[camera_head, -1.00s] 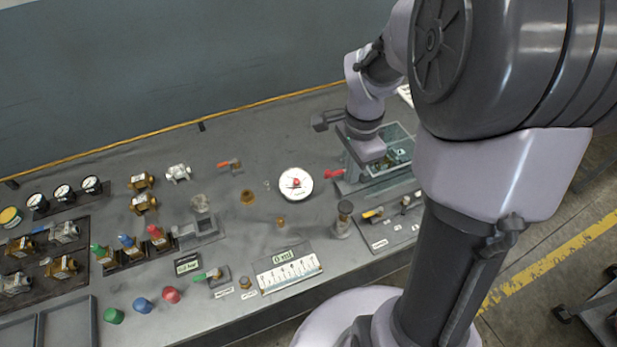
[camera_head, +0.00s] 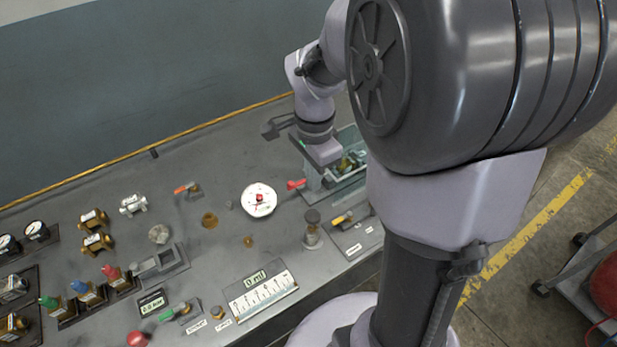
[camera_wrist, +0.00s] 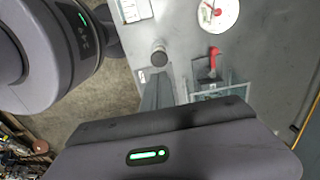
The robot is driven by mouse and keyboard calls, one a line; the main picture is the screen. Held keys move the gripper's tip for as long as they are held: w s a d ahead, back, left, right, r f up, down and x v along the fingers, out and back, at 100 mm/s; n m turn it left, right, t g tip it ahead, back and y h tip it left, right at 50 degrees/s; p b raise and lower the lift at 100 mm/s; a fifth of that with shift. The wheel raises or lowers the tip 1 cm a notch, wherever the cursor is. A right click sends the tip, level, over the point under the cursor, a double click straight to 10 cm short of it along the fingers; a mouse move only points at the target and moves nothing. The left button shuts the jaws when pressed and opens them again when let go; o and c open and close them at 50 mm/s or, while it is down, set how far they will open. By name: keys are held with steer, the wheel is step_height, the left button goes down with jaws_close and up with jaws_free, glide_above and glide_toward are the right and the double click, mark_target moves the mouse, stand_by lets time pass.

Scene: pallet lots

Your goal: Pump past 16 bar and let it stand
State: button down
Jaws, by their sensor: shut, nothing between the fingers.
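My gripper (camera_head: 322,152) is shut and empty, over the tank's back left side and apart from the lever. Its fingertips are hard to see. A small display (camera_head: 152,303) seems to read in bar, blurred.
A dark-capped post (camera_head: 312,228) stands close before the tank, beside a plate with a yellow lever (camera_head: 341,217). A scale plate (camera_head: 262,298) has a display reading about 0 ml. Valves and fittings (camera_head: 95,231) crowd the left. Bare bench lies behind the gauge.

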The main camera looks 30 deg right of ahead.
mark_target(313, 216)
step_height(313, 216, down, 10)
steer(key=b, duration=0.3)
steer(key=shift+s+f+b, duration=0.1)
steer(key=shift+f+b, duration=0.1)
steer(key=shift+b, duration=0.1)
step_height(313, 216, down, 4)
steer(key=b, duration=0.3)
steer(key=shift+s+a+r, duration=0.1)
steer(key=shift+s+r, duration=0.05)
